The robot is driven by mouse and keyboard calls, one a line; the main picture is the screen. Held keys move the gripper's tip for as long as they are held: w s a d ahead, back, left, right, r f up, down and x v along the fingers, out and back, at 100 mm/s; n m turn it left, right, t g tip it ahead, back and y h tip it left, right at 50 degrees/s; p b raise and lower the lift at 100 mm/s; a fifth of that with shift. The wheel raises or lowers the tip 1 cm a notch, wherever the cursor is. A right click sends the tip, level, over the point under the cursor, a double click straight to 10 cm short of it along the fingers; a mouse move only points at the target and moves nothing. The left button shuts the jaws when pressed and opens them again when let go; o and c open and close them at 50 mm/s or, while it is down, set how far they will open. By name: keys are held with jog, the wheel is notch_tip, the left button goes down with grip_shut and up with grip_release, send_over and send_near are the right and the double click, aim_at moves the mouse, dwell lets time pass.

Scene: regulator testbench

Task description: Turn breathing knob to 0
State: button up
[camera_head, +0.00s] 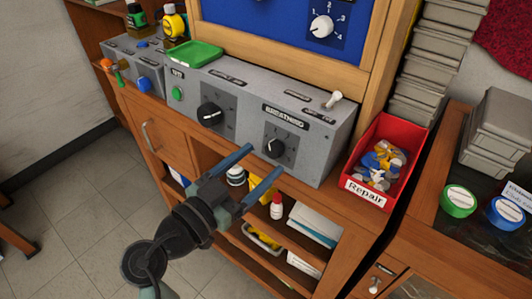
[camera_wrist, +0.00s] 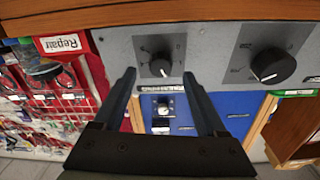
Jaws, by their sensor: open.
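The breathing knob (camera_head: 274,147) is a black dial on a dark square plate, under the "BREATHING" label (camera_head: 284,115) on the right part of the grey panel (camera_head: 245,125). Its scale marks are too small to read. My gripper (camera_head: 258,168) is open and empty in front of the panel, its two blue fingers pointing toward the knob. In the wrist view, upside down, the knob (camera_wrist: 160,67) appears beyond and between the fingertips (camera_wrist: 158,85), with a visible gap. I cannot tell the exact distance.
A larger black knob (camera_head: 210,114) and a green button (camera_head: 178,93) are left on the panel. A white toggle switch (camera_head: 333,99) sits on top at right. A red "Repair" bin (camera_head: 382,160) stands right of the panel. Shelves with bottles lie below. A green tray (camera_head: 194,54) is on top.

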aim_at(274, 150)
jog(key=shift+x, duration=1.45)
jog(key=shift+c, duration=0.2)
grip_shut()
